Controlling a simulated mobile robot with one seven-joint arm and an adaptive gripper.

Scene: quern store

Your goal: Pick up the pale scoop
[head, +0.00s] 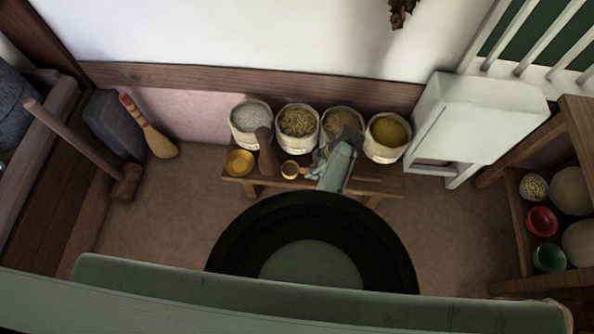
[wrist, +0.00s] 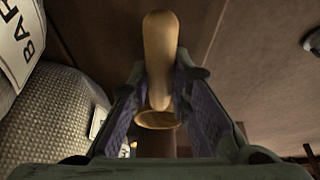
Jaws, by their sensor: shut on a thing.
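The pale scoop (head: 290,169) shows in the head view at the front of the low bench, left of my gripper (head: 305,171). In the wrist view the scoop (wrist: 160,50) is between the two fingers of my gripper (wrist: 162,80), with its long rounded pale part upright in the picture and a round rim below it. My gripper is shut on the scoop. I cannot tell whether the scoop touches the bench or is clear of it. My arm hides part of the bench.
Several open sacks of grain, one a white-grain sack (head: 250,122), stand along the back of the bench (head: 235,182). A brown wooden tool (head: 266,155) and a yellow bowl (head: 239,162) are left of the scoop. A white cabinet (head: 470,125) stands to the right.

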